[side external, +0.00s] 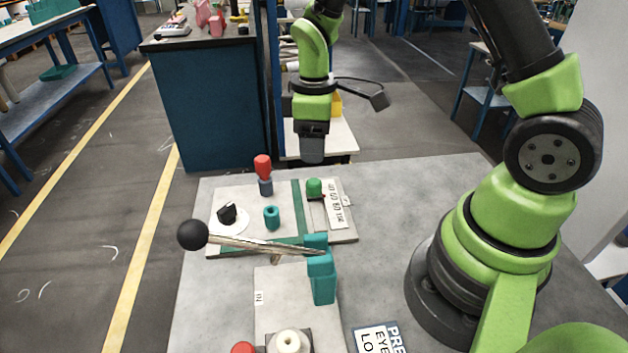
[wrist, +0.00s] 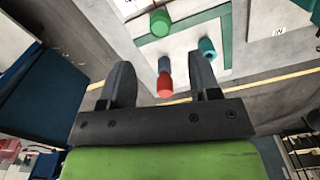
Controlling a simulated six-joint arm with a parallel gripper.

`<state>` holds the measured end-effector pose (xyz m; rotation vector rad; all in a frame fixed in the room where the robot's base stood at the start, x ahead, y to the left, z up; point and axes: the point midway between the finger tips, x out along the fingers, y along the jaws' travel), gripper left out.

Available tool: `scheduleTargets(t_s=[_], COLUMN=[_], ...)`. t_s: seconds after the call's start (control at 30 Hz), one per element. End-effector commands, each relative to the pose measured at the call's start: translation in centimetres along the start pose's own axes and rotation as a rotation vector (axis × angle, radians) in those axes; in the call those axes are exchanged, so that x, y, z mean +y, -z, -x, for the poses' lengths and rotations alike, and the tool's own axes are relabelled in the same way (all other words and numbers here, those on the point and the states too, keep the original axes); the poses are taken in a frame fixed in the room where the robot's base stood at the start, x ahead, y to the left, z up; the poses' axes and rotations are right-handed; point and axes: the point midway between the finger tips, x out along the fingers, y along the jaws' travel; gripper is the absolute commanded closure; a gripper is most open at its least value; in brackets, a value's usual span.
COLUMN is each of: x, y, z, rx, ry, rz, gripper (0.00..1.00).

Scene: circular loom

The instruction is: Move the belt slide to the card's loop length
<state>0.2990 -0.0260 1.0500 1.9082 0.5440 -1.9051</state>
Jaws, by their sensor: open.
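The likely belt slide is a green knob (side external: 314,188) in a slot beside a numbered scale (side external: 338,204) on the pale panel's right part; a small red mark shows next to it. In the wrist view the green knob (wrist: 160,23) is at the top, beyond the fingers. The card (side external: 378,338) lies at the front edge, cut off; only parts of its words show and no length can be read. My gripper (side external: 312,152) hangs above the panel's far side, apart from the knob. In the wrist view its two fingers (wrist: 162,85) are spread with nothing held.
A red-topped blue-grey peg (side external: 263,172), a teal cylinder (side external: 271,217) and a black dial knob (side external: 227,213) stand on the panel. A lever with a black ball (side external: 192,235) reaches across the front from a teal post (side external: 321,278). The grey table (side external: 390,215) right of the panel is clear.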

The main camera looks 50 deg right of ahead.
Motion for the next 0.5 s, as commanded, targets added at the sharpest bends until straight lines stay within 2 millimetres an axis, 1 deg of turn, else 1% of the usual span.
scheduleTargets(t_s=[0.3, 0.4, 0.5], x=[-0.1, -0.1, -0.1], y=[-0.1, -0.1, 0.0], z=[-5.8, -7.4, -8.4], rx=[-0.006, -0.004, -0.003], ry=[0.005, 0.004, 0.004], rz=[0.003, 0.003, 0.003], gripper=[0.43, 0.43, 0.43])
